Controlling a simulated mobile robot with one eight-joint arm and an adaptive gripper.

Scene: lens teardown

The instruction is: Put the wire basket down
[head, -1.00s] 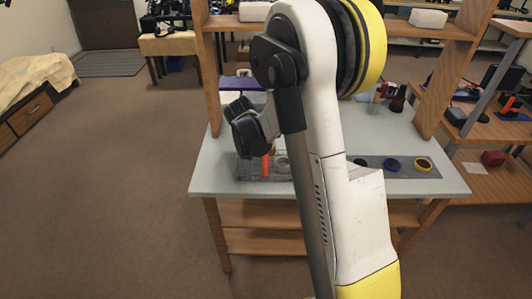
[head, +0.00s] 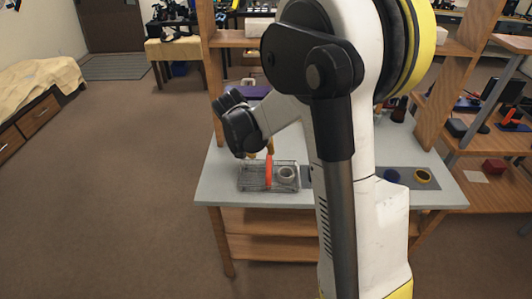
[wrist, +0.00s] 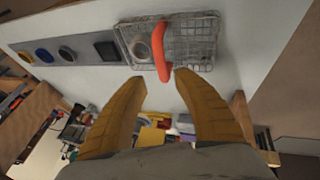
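The wire basket (head: 250,184) sits on the light table top, near its front left edge. Its orange handle (head: 269,172) stands up, and a pale ring-shaped part (head: 287,173) lies inside it. The wrist view shows the basket (wrist: 196,45) flat on the surface, with the orange handle (wrist: 160,50) arching over it. My gripper (wrist: 158,76) is open and empty, its two yellow fingers apart on either side of the near end of the handle. In the head view my gripper (head: 261,149) is just above the handle; the exact gap is hard to tell.
A grey mat beside the basket holds a yellow-rimmed ring (head: 423,176) and a blue ring (head: 391,176). The wrist view also shows a dark square piece (wrist: 107,50) there. Shelf uprights rise at the table's back. My arm hides the table's middle.

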